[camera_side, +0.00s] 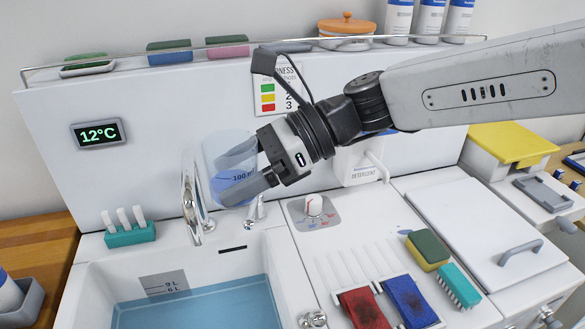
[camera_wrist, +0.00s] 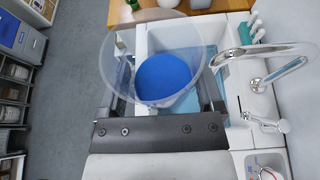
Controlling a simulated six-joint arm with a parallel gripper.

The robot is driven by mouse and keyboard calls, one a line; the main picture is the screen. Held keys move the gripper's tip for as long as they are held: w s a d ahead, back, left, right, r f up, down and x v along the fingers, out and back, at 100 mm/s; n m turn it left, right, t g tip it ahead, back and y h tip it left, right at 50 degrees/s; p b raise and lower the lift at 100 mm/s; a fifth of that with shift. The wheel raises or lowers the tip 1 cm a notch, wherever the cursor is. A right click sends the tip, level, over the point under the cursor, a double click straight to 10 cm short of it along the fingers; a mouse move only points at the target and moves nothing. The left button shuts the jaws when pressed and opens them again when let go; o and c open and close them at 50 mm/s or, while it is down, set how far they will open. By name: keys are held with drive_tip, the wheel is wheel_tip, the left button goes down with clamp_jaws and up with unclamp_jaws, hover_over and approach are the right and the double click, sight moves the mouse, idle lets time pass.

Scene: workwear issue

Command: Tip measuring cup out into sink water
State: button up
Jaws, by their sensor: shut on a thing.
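The measuring cup (camera_side: 228,152) is clear, with a 100 mark and blue liquid in its lower part. In the wrist view the cup (camera_wrist: 114,62) sits between the fingers of my gripper (camera_wrist: 165,108), with the blue liquid visible inside. The sink water (camera_side: 200,308) is light blue and lies in the basin at the lower left, below and apart from the cup. The wrist view shows part of the sink behind the cup.
The chrome faucet (camera_side: 190,205) stands close to the cup. A teal holder (camera_side: 130,235) stands left of it. A red cloth (camera_side: 364,309), a blue cloth (camera_side: 409,301) and a sponge (camera_side: 427,250) lie right of the sink. A detergent dispenser (camera_side: 357,170) is on the back panel.

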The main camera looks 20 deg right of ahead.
drive_tip(key=s+a, duration=0.5)
drive_tip(key=s, duration=0.4)
wheel_tip(320, 180, down, 27)
drive_tip(key=shift+w, duration=0.3)
drive_tip(key=shift+w+r, duration=0.1)
drive_tip(key=shift+w, duration=0.05)
drive_tip(key=w+f+m+g+y, duration=0.1)
drive_tip(key=w+f+m+g, duration=0.3)
drive_tip(key=m, duration=0.5)
drive_tip(key=shift+w+g+y, duration=0.3)
drive_tip(key=shift+w+g, duration=0.05)
drive_tip(key=shift+g, duration=0.45)
idle(0.5)
